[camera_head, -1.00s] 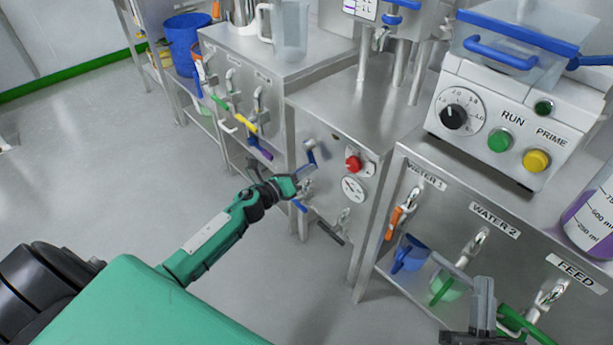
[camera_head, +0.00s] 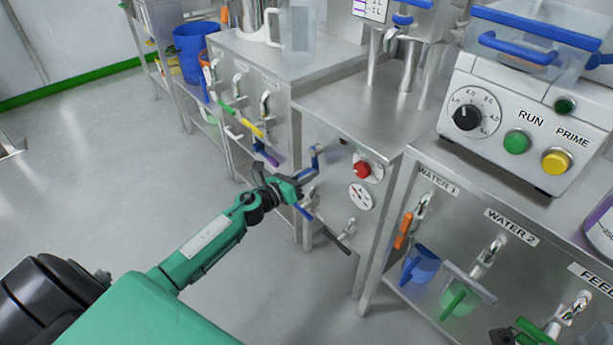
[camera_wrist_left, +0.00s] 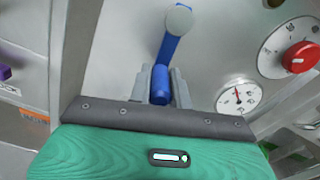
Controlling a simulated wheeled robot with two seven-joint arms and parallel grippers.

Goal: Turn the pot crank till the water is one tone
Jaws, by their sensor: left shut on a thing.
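The crank (camera_wrist_left: 173,45) has a blue arm with a round grey end, on the steel front of a cabinet. In the head view its blue arm (camera_head: 316,158) stands out above my left gripper (camera_head: 300,182). In the left wrist view my left gripper (camera_wrist_left: 163,88) is shut on the blue grip (camera_wrist_left: 161,84), with a grey finger on each side. The inside of the pot and the water cannot be seen. A dark bit at the bottom edge of the head view may be my right gripper (camera_head: 503,337); its fingers are not clear.
A red knob (camera_head: 362,170) and a round gauge (camera_head: 361,197) sit right of the crank. A dark-handled lever (camera_head: 335,240) juts out below. Taps and cups line the cabinet at right. Open floor (camera_head: 120,180) lies to the left.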

